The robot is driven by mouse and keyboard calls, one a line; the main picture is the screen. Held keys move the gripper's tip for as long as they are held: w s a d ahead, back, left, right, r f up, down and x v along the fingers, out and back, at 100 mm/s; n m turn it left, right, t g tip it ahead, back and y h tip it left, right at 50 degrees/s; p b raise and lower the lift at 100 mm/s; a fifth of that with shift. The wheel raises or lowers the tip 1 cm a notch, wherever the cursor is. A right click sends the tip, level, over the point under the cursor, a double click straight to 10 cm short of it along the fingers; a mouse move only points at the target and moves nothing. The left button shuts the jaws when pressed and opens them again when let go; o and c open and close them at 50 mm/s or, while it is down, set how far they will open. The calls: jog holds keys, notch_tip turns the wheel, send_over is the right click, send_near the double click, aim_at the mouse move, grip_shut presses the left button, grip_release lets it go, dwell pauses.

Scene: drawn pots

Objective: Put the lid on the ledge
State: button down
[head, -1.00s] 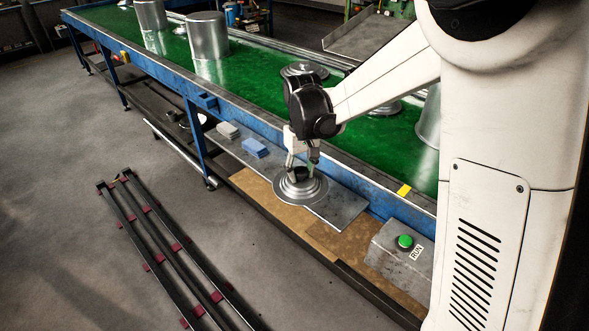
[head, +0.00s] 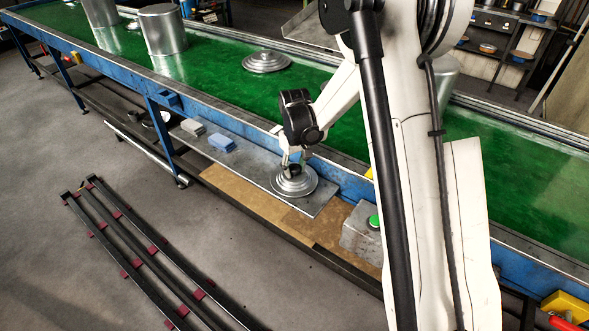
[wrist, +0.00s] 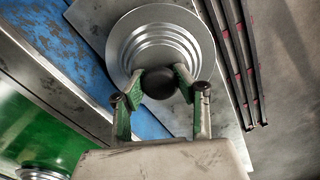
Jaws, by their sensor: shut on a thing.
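The lid is a round, stepped silver lid (head: 294,183) with a dark knob. In the head view it is at the grey metal ledge (head: 247,163) along the conveyor's near side. In the wrist view the lid (wrist: 130,50) is in front of my gripper (wrist: 163,84), with the black knob between the two green-and-grey fingers. My gripper (head: 292,160) also shows in the head view, above the lid and shut on its knob. The lid looks flat and level with the ledge; I cannot tell whether its underside touches.
A grey block (head: 193,128) and a blue block (head: 222,144) lie farther left on the ledge. A box with a green button (head: 374,222) stands to the right. The green conveyor (head: 225,75) behind carries pots (head: 163,30) and another lid (head: 267,61). A dark rack (head: 150,255) lies on the floor.

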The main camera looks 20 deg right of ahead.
aim_at(295, 168)
jog(key=shift+f, duration=0.35)
jog(key=shift+f, duration=0.15)
jog(key=c, duration=1.3)
grip_release()
notch_tip(295, 168, up, 12)
jog(key=s+r+m+t, duration=0.1)
jog(key=s+r+t, duration=0.2)
jog(key=s+r, duration=1.05)
jog(key=s+t, duration=0.1)
jog(key=s, duration=0.4)
jog(key=s+m+t, duration=0.1)
jog(key=s, duration=0.5)
jog(key=s+a+f+m+t, duration=0.1)
jog(key=s+t, duration=0.1)
jog(key=s, duration=0.4)
jog(key=shift+s+b, duration=0.2)
jog(key=shift+b, duration=0.15)
